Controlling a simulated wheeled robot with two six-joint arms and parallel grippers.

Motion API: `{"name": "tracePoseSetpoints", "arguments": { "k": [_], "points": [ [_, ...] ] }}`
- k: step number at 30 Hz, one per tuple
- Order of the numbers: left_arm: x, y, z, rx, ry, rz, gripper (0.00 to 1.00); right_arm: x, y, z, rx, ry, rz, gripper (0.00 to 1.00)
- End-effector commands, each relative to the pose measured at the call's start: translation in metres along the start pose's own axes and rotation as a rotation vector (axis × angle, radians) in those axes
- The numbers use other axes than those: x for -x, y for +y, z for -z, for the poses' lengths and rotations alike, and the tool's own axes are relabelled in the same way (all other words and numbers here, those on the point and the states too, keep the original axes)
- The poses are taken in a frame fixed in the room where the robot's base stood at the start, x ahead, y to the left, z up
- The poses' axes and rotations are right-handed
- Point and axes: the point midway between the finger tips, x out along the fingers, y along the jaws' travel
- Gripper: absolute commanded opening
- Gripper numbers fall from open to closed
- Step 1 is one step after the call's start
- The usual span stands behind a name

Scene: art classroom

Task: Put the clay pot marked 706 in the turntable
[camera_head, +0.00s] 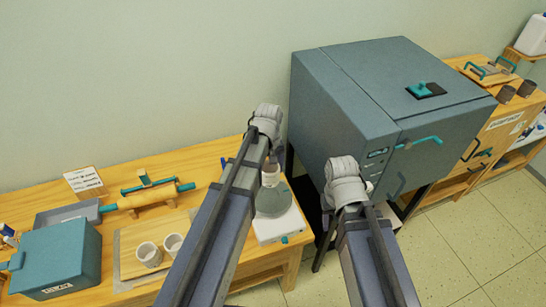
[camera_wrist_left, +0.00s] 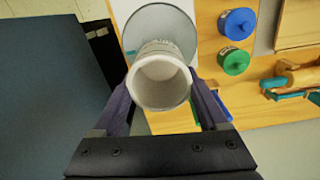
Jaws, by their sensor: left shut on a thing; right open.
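A pale round clay pot (camera_wrist_left: 160,88) sits between the two fingers of my left gripper (camera_wrist_left: 160,98), which is shut on it. I look into its open mouth in the left wrist view. No number is legible on it. In the head view the pot (camera_head: 270,177) shows beside my left arm, over the turntable (camera_head: 274,204). The turntable is a grey disc on a white base; the disc (camera_wrist_left: 155,17) also shows behind the pot in the left wrist view. I cannot tell whether pot and disc touch. My right arm reaches toward the kiln; its gripper fingers are hidden.
A large blue-grey kiln (camera_head: 340,110) stands right of the turntable. Two pale cups (camera_head: 149,254) stand on a board (camera_head: 130,262) at left. Green and blue round lids (camera_wrist_left: 237,24) show in the wrist view.

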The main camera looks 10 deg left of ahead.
Motion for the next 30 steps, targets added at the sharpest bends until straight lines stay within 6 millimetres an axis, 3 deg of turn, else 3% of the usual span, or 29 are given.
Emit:
{"name": "tracePoseSetpoints", "arguments": {
  "k": [1,3,14,30],
  "points": [
    [0.011,0.000,0.000,-0.009,0.000,0.000,0.13,0.011,0.001,-0.001,0.000,0.000,0.000,0.50],
    [0.013,0.001,0.000,-0.019,0.000,0.000,0.13,0.013,0.001,-0.001,0.000,0.000,0.000,0.50],
    [0.006,0.001,0.000,-0.025,0.000,0.000,0.13,0.006,0.001,0.000,0.000,0.000,0.000,0.50],
    [-0.038,0.001,0.000,-0.024,0.000,0.000,0.13,-0.038,-0.004,0.002,-0.002,0.000,0.000,0.50]
  ]
}}
